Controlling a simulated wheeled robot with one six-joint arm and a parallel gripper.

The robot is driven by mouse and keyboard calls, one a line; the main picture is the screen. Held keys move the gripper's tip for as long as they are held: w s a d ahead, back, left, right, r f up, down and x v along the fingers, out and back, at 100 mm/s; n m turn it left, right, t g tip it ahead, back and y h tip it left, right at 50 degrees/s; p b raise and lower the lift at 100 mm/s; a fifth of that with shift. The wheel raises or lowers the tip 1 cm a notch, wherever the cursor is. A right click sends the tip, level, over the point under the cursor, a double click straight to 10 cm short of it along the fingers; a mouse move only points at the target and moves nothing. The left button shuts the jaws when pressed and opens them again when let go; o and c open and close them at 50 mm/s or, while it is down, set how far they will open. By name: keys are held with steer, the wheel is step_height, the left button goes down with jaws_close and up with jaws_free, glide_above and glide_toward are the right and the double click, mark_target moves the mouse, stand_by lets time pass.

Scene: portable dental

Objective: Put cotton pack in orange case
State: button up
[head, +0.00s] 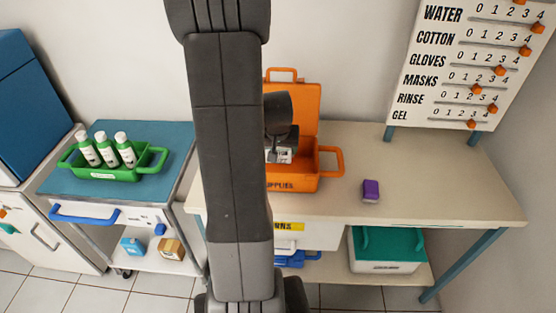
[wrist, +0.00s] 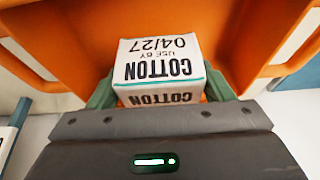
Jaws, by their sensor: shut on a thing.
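The cotton pack (wrist: 158,62) is a white box with a teal edge and black "COTTON" and "04/27" print, upside down in the wrist view. My gripper (wrist: 160,95) is shut on it, with a green finger at each side. The orange case (head: 308,170) stands open on the table, its lid raised at the back. In the head view the pack (head: 279,155) shows at the case's opening, partly behind my arm. The orange case (wrist: 245,40) surrounds the pack in the wrist view. I cannot tell whether the pack touches the case floor.
A purple box (head: 371,190) lies on the table (head: 430,190) right of the case. A green tray (head: 108,175) with several white bottles stands on the blue-topped cart at left. A counter board (head: 465,65) stands at the back right. The table's right side is clear.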

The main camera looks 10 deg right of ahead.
mark_target(279, 159)
steer(key=shift+f, duration=2.45)
steer(key=shift+f+b, duration=0.2)
steer(key=shift+b, duration=0.15)
steer(key=o, duration=1)
steer(key=shift+r, duration=0.2)
steer(key=shift+r, duration=0.2)
steer(key=p+v, duration=0.1)
steer(key=v, duration=1)
steer(key=shift+s+a+r, duration=0.1)
steer(key=shift+s+r, duration=0.15)
steer(key=shift+s, duration=0.05)
